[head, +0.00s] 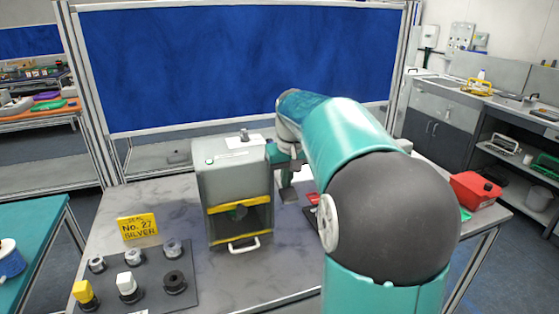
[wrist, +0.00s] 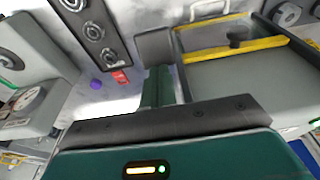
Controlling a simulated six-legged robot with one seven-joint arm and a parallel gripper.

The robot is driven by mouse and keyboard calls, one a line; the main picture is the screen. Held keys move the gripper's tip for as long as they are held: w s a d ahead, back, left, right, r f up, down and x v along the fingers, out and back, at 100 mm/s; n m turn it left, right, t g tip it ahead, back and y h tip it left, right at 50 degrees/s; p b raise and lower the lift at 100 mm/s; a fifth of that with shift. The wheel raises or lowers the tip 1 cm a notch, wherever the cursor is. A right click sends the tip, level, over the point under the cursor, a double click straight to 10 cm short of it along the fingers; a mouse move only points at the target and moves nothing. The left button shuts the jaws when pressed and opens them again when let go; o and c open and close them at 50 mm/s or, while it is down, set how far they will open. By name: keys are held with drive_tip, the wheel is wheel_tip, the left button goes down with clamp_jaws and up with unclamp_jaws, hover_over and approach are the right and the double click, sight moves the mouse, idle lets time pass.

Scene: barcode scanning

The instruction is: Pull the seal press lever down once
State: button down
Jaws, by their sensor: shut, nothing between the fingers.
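The seal press (head: 228,180) is a grey box with yellow bars across its open front and a white handle at its base. It stands upright on the grey table. In the wrist view the press (wrist: 245,85) fills the right side. My gripper (head: 287,164) is shut and empty at the right side of the press. In the wrist view its green fingers (wrist: 158,88) are together. A dark grey block (wrist: 155,46) shows at their tip. I cannot tell whether it is the lever or part of my fingers, or whether they touch. No other lever shows clearly.
A red case (head: 474,189) sits at the table's right end. In the wrist view, a dark strip with round fittings (wrist: 92,32) lies at upper left. My arm hides much of the table's right.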

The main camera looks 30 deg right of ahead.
drive_tip(key=shift+f, duration=0.15)
drive_tip(key=w+v, duration=0.2)
drive_tip(key=v, duration=0.8)
drive_tip(key=shift+d+r, duration=0.25)
drive_tip(key=shift+r, duration=0.3)
drive_tip(key=v, duration=0.4)
drive_tip(key=shift+w+d+r, duration=0.1)
drive_tip(key=shift+w, duration=0.35)
idle(0.4)
